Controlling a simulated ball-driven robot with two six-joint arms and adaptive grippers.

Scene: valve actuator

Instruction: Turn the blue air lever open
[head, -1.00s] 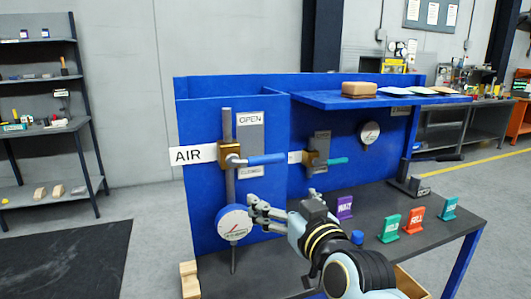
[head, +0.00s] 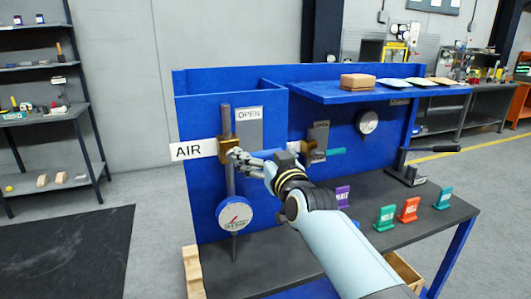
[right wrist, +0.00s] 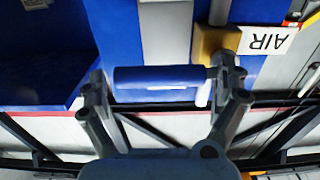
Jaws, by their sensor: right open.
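The blue air lever (right wrist: 155,78) lies lengthwise between the spread fingers of my right gripper (right wrist: 162,76) in the right wrist view. I cannot tell whether the fingers touch it. In the head view my right gripper (head: 243,160) is open in front of the lever, and hides it. The brass valve body (head: 228,149) sits on the grey vertical pipe (head: 226,122), beside the white AIR label (head: 188,150). The OPEN sign (head: 248,115) shows above the gripper; the lower sign is hidden. My left gripper is not in view.
A round gauge (head: 234,216) hangs on the pipe below. A second valve with a teal lever (head: 336,152) is to the right, near my arm. A blue shelf (head: 318,98) juts out above it. Several coloured tags, including a red one (head: 409,210), stand on the dark bench.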

